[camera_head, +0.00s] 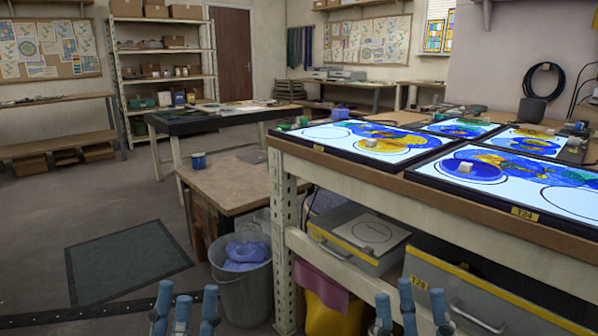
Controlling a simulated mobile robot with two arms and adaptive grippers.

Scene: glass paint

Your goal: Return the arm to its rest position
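My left gripper (185,304) shows at the bottom edge, left of the middle, with blue fingertips pointing up. Its fingers are apart with nothing between them. The arms behind the fingers are out of the frame.
A workbench (335,169) with lit glass panels (385,146) fills the right side. A grey bucket (240,290) with blue cloth stands beside its leg. A low wooden table (222,185) holds a blue cup (198,160). Open floor with a dark mat (125,255) lies left.

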